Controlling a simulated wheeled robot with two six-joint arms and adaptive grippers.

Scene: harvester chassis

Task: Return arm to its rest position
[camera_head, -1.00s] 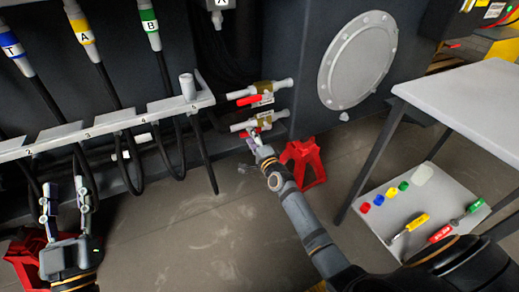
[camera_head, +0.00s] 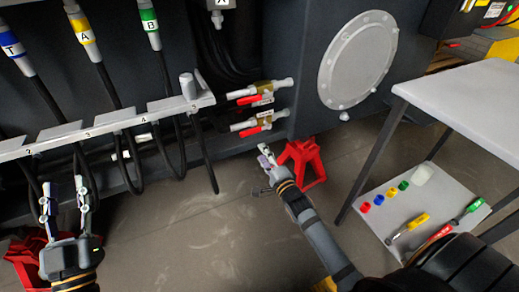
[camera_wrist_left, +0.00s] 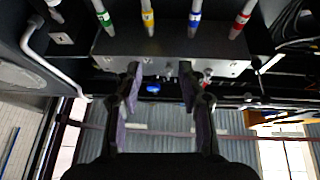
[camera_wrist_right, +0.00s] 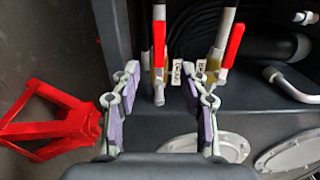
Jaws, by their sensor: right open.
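My right gripper (camera_head: 266,156) is open and empty in the head view. It is just below the lower valve (camera_head: 252,131) and apart from it. In the right wrist view the open fingers (camera_wrist_right: 160,75) show nothing between their pads, and two red valve handles (camera_wrist_right: 159,60) (camera_wrist_right: 233,45) lie beyond them. In the head view both handles lie along their pipes. The upper valve (camera_head: 258,100) is a little higher. My left gripper (camera_head: 64,187) is open and empty at the lower left, below the numbered rail. It also shows open in the left wrist view (camera_wrist_left: 160,78).
A red jack stand (camera_head: 304,163) is on the floor close to my right gripper. A grey table (camera_head: 470,95) stands at the right, with caps and screwdrivers on its lower shelf (camera_head: 420,215). The numbered rail (camera_head: 120,120) with hanging hoses is at the left. Floor between the arms is clear.

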